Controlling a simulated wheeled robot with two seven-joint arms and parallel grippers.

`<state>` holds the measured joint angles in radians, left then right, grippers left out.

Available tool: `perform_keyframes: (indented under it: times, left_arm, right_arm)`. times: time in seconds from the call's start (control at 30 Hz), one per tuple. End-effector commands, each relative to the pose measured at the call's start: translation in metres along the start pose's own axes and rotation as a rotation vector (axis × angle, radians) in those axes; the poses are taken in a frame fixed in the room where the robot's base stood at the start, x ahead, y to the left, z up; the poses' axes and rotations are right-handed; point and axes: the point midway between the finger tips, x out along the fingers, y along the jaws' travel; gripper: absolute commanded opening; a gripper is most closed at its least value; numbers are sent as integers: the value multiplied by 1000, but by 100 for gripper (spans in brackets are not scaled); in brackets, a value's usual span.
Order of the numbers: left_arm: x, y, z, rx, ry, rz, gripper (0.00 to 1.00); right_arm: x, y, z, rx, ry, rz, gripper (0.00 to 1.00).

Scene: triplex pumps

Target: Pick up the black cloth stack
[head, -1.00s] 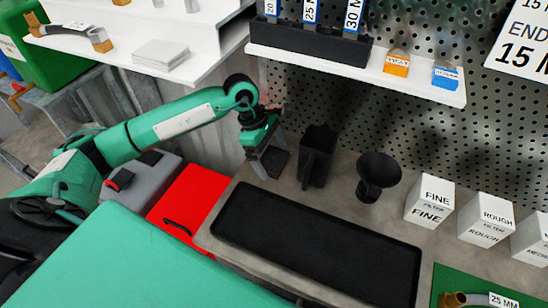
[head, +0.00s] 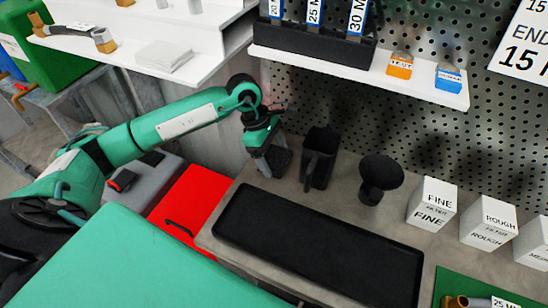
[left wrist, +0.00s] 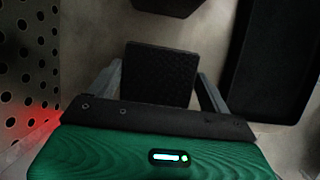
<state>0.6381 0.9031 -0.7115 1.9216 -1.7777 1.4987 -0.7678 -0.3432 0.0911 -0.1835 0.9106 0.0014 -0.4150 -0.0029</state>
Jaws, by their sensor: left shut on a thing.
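The black cloth stack (left wrist: 160,75) is a dark, square, textured block. In the left wrist view it sits between the two grey fingers of my left gripper (left wrist: 158,85), which is shut on it. In the head view my left gripper (head: 268,155) is at the back left of the grey bench, and the black cloth stack (head: 280,157) shows partly behind the fingers. I cannot tell whether it is clear of the bench. My right gripper is not in view.
A black jug (head: 319,160) and a black funnel (head: 379,180) stand to the right of the stack. A black tray (head: 315,245) lies in front. White filter boxes (head: 432,203) stand further right. A perforated wall (head: 420,130) and a white shelf (head: 425,85) are behind.

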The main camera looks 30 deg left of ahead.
Motion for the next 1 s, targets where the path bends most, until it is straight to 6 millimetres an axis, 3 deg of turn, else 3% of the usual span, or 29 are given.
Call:
perform_keyframes:
  times: [0.17,0.8,1.0]
  left_arm:
    - [-22,1,9,3,0,5,59]
    - [0,-121,61,6,-1,-1,59]
    - [4,-149,73,4,-1,0,59]
  right_arm:
    - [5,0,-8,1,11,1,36]
    - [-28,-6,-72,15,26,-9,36]
    - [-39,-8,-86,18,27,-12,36]
